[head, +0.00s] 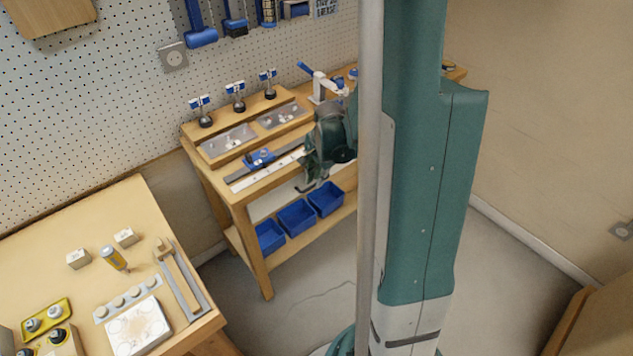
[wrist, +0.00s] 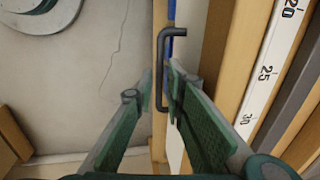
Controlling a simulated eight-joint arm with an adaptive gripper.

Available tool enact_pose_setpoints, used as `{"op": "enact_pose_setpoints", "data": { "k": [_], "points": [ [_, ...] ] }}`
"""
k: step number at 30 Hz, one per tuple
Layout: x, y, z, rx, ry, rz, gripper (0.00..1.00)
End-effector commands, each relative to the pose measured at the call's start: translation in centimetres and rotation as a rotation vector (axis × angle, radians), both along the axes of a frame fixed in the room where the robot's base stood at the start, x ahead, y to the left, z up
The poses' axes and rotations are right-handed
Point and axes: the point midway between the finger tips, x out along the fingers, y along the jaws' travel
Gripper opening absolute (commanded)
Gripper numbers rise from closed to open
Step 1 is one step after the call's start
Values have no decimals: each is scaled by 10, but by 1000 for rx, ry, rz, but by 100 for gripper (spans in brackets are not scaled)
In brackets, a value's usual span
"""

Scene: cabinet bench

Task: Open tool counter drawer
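The tool counter (head: 238,190) is a wooden bench against the pegboard wall, with a pale panel (head: 268,203) below its top at the front. My gripper (head: 308,182) is at the front edge of this bench, near that panel. In the wrist view, a dark bracket-shaped handle (wrist: 161,70) stands out from the bench front. My gripper (wrist: 159,82) has its two green fingers apart, one on each side of the handle bar. The right finger is very close to the bar; I cannot tell whether it touches. The drawer's outline is partly hidden by my gripper, and the drawer appears closed.
Blue bins (head: 297,216) stand on the bench's lower shelf. A white ruler (wrist: 262,75) runs along the bench top. A white clamp-like tool (head: 320,84) stands at the back. A second table (head: 110,215) with small items is at left. Floor in front is clear.

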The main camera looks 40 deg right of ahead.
Motion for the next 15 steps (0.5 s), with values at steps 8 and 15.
{"op": "enact_pose_setpoints", "data": {
  "k": [8,15],
  "points": [
    [1,0,-8,0,0,0,13],
    [1,0,-8,0,0,0,13]
  ]
}}
